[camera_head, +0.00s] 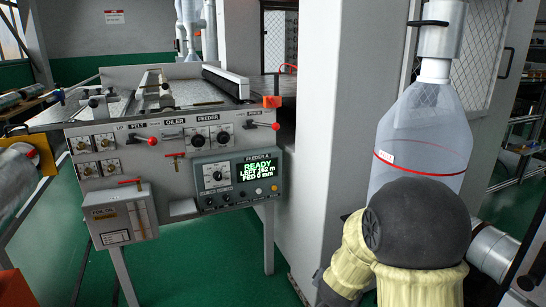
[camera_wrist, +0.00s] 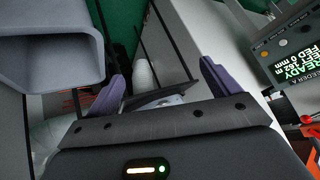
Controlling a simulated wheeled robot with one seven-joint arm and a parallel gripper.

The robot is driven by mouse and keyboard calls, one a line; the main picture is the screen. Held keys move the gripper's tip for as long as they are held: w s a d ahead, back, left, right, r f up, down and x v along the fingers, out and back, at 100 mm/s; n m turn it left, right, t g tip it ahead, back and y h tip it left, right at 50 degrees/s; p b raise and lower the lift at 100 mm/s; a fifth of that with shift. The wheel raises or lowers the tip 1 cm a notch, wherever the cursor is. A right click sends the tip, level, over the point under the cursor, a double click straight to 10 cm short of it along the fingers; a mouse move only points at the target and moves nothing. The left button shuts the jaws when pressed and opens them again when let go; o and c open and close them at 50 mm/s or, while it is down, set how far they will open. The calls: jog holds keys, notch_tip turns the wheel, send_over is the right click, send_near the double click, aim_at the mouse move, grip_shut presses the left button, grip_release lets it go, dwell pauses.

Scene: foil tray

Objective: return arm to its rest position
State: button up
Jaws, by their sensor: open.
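My gripper (camera_wrist: 166,80) shows in the wrist view, its two purple fingers spread apart. I see nothing held between them; a pale rounded shape and dark bars lie beyond. My arm (camera_head: 415,225), with a dark rounded joint and cream covers, fills the lower right of the head view. The gripper itself cannot be made out in the head view. The feeder control panel (camera_head: 237,180) has a lit green display reading READY and FED 0 mm. The panel (camera_wrist: 295,60) also shows at the upper right of the wrist view, to the right of the fingers.
The grey feeder machine (camera_head: 130,140) with knobs and red-tipped levers stands at the left. A clear bottle-shaped vessel (camera_head: 420,130) hangs behind my arm. A grey open-mouthed housing (camera_wrist: 50,45) is close to the left finger. Green floor (camera_head: 190,260) is open below the machine.

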jog(key=s+a+r+n+g+y+p, duration=0.1)
jog(key=s+r+n+g, duration=0.2)
jog(key=s, duration=0.6)
jog(key=s+r+n+g+y, duration=0.15)
jog(key=s+n, duration=0.35)
jog(key=s, duration=0.5)
notch_tip(320, 180, up, 27)
jog(key=p, duration=2.7)
jog(key=shift+w+a+g+p, duration=0.25)
jog(key=shift+w+g+p, duration=0.1)
jog(key=shift+w+p, duration=0.1)
jog(key=shift+w+a+r, duration=0.1)
